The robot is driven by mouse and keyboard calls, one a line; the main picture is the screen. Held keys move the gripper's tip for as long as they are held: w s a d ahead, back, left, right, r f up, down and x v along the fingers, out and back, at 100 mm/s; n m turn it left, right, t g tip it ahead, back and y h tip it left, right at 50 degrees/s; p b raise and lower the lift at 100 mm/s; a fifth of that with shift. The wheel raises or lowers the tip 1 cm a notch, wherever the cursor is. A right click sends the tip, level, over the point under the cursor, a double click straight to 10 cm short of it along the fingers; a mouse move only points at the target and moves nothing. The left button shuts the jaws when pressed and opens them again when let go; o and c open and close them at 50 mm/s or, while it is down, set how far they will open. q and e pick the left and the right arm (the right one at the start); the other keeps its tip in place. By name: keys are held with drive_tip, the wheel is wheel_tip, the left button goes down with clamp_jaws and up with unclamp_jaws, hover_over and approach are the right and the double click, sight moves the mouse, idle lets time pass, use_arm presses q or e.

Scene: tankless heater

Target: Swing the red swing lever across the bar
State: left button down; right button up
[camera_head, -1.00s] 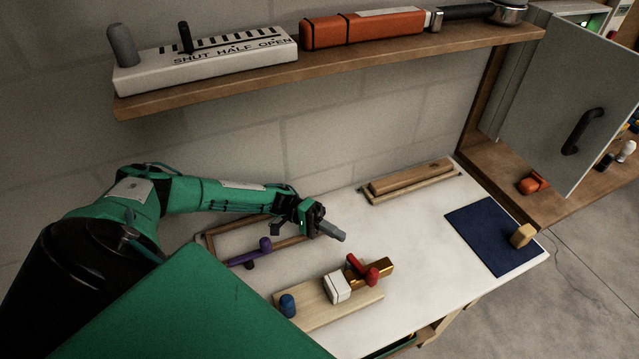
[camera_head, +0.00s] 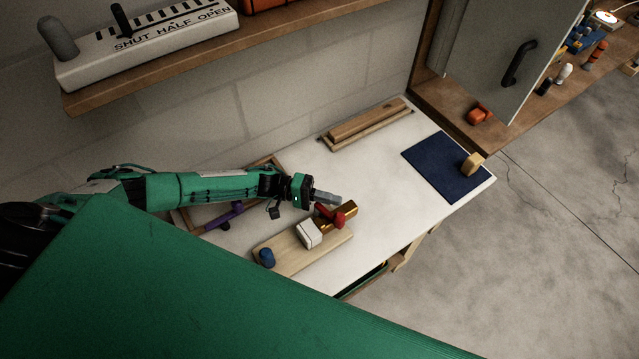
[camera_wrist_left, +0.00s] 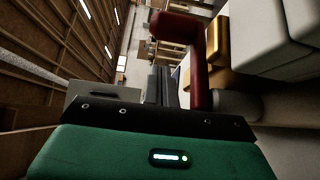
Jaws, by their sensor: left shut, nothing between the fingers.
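The red swing lever (camera_head: 337,217) sits at the brass bar (camera_head: 348,209) on a wooden board (camera_head: 285,252) on the white table. A white block (camera_head: 308,234) and a blue knob (camera_head: 266,257) are on the same board. My left gripper (camera_head: 337,200) is shut and empty, just behind the lever in the head view. In the left wrist view the red lever (camera_wrist_left: 197,62) stands close beside the shut fingers (camera_wrist_left: 163,85), with the brass bar (camera_wrist_left: 217,45) beyond it. I cannot tell whether the fingers touch the lever. My right gripper is not in view.
A purple lever (camera_head: 226,215) lies left of the board, partly behind my arm. A wooden block (camera_head: 365,122) lies at the table's back, and a blue mat (camera_head: 445,166) with a wooden knob (camera_head: 472,163) is at the right. The table between board and mat is clear.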

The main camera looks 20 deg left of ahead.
sight(328, 216)
use_arm(q)
drive_tip(key=shift+s+d+r+p, duration=0.1)
drive_tip(key=shift+s+d+p, duration=0.1)
drive_tip(key=shift+s, duration=0.25)
drive_tip(key=shift+s+d+r+p, duration=0.1)
drive_tip(key=shift+s+p, duration=0.05)
drive_tip(key=shift+s, duration=0.45)
drive_tip(key=shift+d+f, duration=0.1)
drive_tip(key=shift+f, duration=0.05)
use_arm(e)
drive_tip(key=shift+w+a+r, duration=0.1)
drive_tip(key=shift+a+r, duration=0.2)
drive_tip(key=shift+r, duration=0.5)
use_arm(q)
drive_tip(key=shift+s+m+g+b, duration=0.35)
drive_tip(key=shift+s+m+g, duration=0.15)
drive_tip(key=shift+g, duration=0.3)
drive_tip(key=shift+s, duration=0.25)
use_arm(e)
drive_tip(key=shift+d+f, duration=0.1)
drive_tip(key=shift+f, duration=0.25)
